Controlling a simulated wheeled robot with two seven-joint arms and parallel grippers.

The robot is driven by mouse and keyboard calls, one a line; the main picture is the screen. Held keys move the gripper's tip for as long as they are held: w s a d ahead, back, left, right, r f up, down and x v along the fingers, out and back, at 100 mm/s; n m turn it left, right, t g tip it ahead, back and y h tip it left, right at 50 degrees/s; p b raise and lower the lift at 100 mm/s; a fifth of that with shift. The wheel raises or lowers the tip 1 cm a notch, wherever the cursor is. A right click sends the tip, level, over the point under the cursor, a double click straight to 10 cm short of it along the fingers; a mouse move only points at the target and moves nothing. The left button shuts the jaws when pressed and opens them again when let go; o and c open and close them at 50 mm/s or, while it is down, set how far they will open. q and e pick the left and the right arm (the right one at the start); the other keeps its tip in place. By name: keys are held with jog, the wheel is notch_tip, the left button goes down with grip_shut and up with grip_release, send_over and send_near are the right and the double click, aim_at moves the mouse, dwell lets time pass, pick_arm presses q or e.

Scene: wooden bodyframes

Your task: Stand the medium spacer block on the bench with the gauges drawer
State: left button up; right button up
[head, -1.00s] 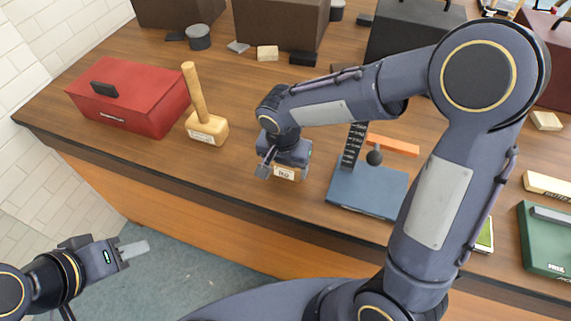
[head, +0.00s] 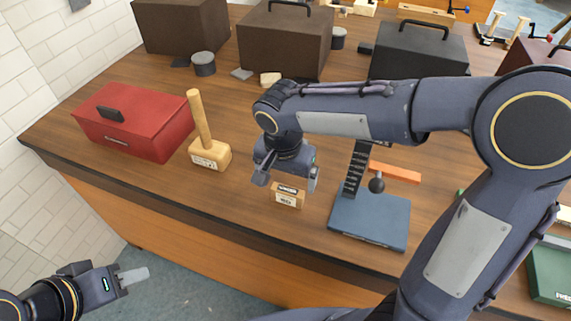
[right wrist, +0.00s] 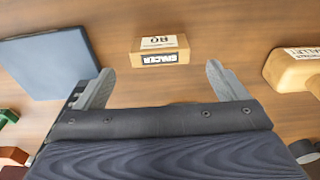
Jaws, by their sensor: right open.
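A small tan wooden spacer block (head: 287,195) rests on the brown bench top (head: 130,178), near its front edge. In the right wrist view the block (right wrist: 160,50) shows an upside-down label reading SPACER and what looks like 80. My right gripper (head: 286,180) is open just above and behind the block, pointing down. In the right wrist view its two fingers (right wrist: 162,85) are spread wide, with the block beyond them and clear of both. My left gripper (head: 134,277) hangs low at the left, off the bench; its finger gap is unclear. No gauges label is readable.
A wooden mallet (head: 209,153) and a red box (head: 140,130) stand left of the block. Dark cases (head: 285,45) stand behind. A green box (head: 550,275) is at the right.

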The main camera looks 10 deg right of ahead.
jog(key=r, duration=0.4)
jog(key=shift+s+a+r, duration=0.15)
jog(key=shift+s+r, duration=0.1)
jog(key=shift+r, duration=0.15)
